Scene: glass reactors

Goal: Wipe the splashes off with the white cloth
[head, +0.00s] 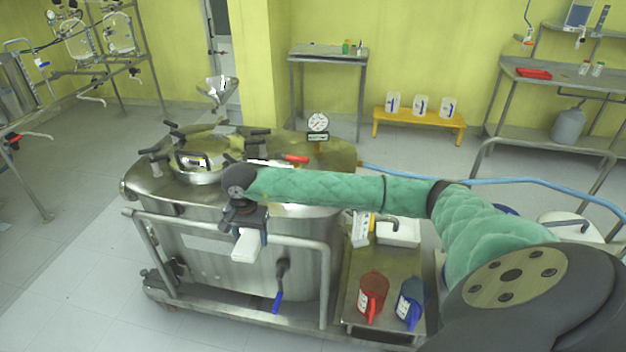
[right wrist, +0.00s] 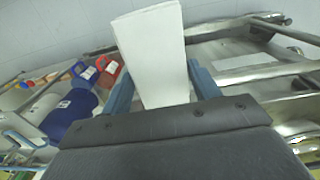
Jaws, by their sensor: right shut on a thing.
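The white cloth (head: 246,244) is a folded pad held in my right gripper (head: 249,229) in front of the steel vessel (head: 284,222). In the right wrist view the cloth (right wrist: 155,55) sits between the two blue fingers of the gripper (right wrist: 163,88), which is shut on it. In the head view the cloth hangs near the vessel's front rail, and I cannot tell whether it touches the wall. No splashes can be made out on the vessel. My left gripper is not in view.
A steel rail (head: 212,226) runs across the vessel's front. A blue-handled valve (head: 279,290) sits low on it. A side cart (head: 386,268) at right carries a red jug (head: 371,294), a blue jug (head: 410,300) and a white tray (head: 398,233). Floor at left is clear.

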